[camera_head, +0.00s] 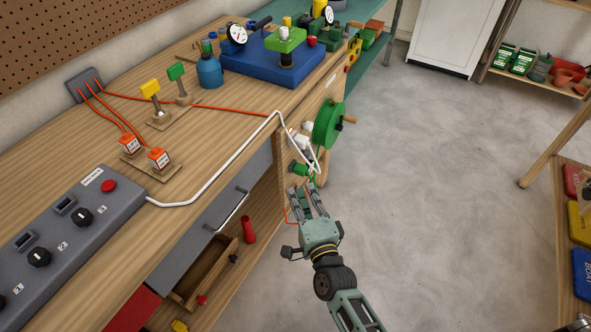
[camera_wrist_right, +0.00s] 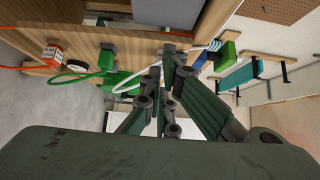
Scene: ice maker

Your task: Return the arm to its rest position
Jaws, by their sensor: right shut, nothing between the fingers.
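My right gripper (camera_head: 308,193) is in the middle of the head view, in front of the workbench's side, with its fingers pointing away toward the bench's far end. It is shut and empty, and its fingers also show in the right wrist view (camera_wrist_right: 165,85). The fingertips are close to a green plug (camera_head: 300,169) on the bench's side and a white cable that hangs there; I cannot tell whether they touch. A green reel with a wooden handle (camera_head: 328,125) is just beyond. My left gripper is not in view.
The wooden workbench (camera_head: 225,150) fills the left, with a grey control box (camera_head: 65,245) and a blue-based press (camera_head: 275,60). A grey drawer front (camera_head: 215,215) and an open wooden compartment lie left of my arm. Bare concrete floor (camera_head: 440,180) is free to the right; shelves stand beyond.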

